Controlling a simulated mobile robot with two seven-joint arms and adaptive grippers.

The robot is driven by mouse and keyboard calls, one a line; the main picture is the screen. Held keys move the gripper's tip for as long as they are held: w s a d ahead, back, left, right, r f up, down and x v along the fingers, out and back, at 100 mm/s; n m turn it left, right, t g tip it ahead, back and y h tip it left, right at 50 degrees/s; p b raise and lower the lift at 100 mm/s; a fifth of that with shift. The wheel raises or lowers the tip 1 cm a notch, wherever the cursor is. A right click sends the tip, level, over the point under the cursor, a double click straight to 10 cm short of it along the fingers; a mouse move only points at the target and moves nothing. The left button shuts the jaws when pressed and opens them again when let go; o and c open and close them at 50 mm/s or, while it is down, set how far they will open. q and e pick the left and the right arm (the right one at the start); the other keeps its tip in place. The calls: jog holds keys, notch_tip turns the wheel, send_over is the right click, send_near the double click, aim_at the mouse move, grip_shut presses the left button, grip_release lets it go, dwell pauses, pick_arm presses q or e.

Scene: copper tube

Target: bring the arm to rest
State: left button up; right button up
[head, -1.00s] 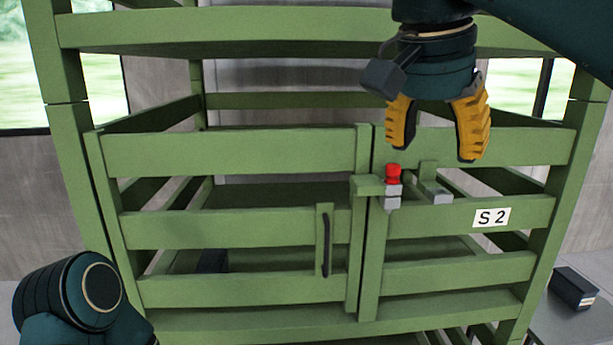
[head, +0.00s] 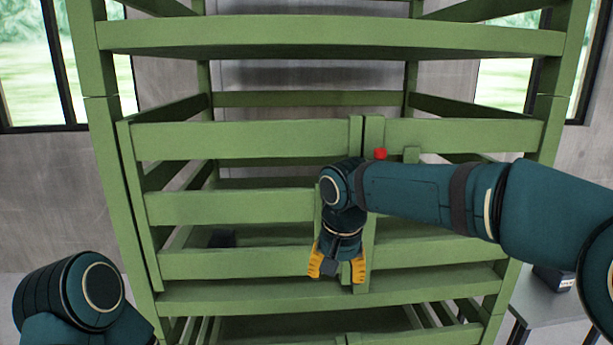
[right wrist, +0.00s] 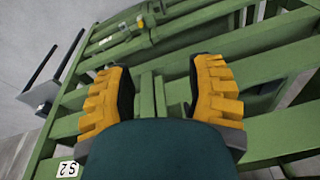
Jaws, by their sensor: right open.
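My right gripper (head: 337,272) hangs in front of the green slatted rack, with its yellow fingers pointing down and apart. In the right wrist view the gripper (right wrist: 160,95) is open, with nothing between its fingers. My right arm crosses the rack from the right and hides part of the doors and most of the latch. My left arm shows only as a rounded dark link at the lower left; its gripper is out of view.
The green rack (head: 230,208) fills the middle, its front doors closed. A red knob (head: 380,154) shows just above my right arm. A dark box (head: 222,238) sits inside the rack. A grey table (head: 545,300) with a dark box (head: 553,281) stands at the right.

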jog(key=s+f+n+g+y, duration=0.1)
jog(key=s+f+y, duration=0.2)
jog(key=f, duration=2.2)
jog(key=s+d+f, duration=0.2)
jog(key=s+f, duration=0.5)
jog(key=f, duration=0.1)
jog(key=s+d+f+m, duration=0.1)
jog(key=s+d+f, duration=0.1)
jog(key=s+f, duration=0.5)
jog(key=shift+s+d+f+t+y+b, duration=0.3)
jog(key=shift+s+d+f+t+b, duration=0.1)
jog(key=shift+s, duration=0.15)
